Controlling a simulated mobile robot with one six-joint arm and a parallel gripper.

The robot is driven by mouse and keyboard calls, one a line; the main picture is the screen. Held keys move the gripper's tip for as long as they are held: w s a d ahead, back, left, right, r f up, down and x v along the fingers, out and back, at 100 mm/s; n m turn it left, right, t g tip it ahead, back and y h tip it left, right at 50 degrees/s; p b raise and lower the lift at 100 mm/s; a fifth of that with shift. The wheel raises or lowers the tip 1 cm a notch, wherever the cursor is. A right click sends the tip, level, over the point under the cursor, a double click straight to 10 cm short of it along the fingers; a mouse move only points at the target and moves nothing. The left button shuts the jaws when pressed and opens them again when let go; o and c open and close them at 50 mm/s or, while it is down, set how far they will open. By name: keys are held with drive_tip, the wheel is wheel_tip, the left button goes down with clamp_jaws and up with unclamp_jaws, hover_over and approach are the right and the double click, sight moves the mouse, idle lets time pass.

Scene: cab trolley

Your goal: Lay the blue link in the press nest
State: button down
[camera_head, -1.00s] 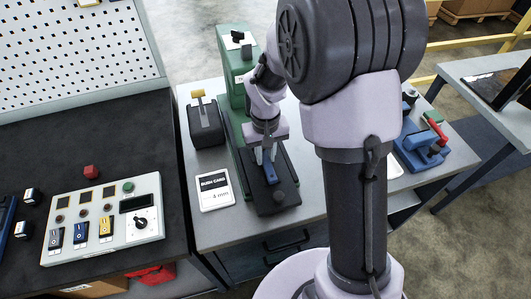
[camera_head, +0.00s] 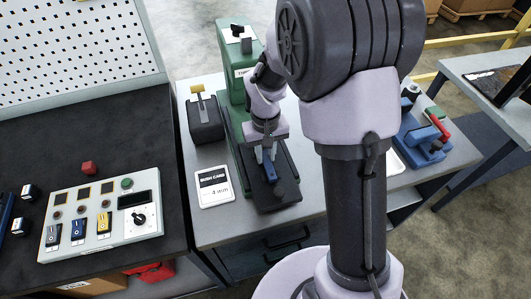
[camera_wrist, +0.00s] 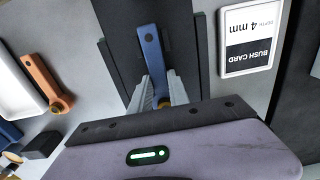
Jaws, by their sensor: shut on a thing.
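The blue link (camera_wrist: 151,50) is a narrow bar with a small hole near its far end in the wrist view. My gripper (camera_wrist: 158,90) is shut on its near part, with a finger on each side. In the head view the blue link (camera_head: 270,172) shows below my gripper (camera_head: 265,157), over the dark bed of the green press (camera_head: 232,62). The dark block (camera_wrist: 180,30) lies under the link in the wrist view. I cannot tell whether the link touches it. The nest's outline is hidden under the link and my gripper.
A bush card (camera_head: 214,187) marked 4 mm lies left of the press. A black box with a yellow-topped lever (camera_head: 205,120) stands behind the card. A control panel (camera_head: 102,215) is on the dark bench. A blue fixture (camera_head: 420,140) is at right. An orange link (camera_wrist: 43,76) shows left.

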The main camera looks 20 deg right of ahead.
sight(266, 157)
idle(0.3)
drive_tip(key=c, duration=1.2)
unclamp_jaws()
drive_tip(key=shift+o, duration=0.2)
wheel_tip(266, 157, up, 18)
drive_tip(key=f+p, duration=0.1)
drive_tip(key=p, duration=0.5)
drive_tip(key=s+a+r+m+t+y+b, duration=0.1)
drive_tip(key=s+a+m+t+b, duration=0.1)
drive_tip(key=s, duration=0.7)
drive_tip(key=s+a+r+m+t+y+b, duration=0.1)
drive_tip(key=s+a+m+t+b, duration=0.1)
drive_tip(key=s+b, duration=0.4)
drive_tip(key=s+t, duration=0.1)
drive_tip(key=s, duration=0.3)
drive_tip(key=shift+t, duration=0.4)
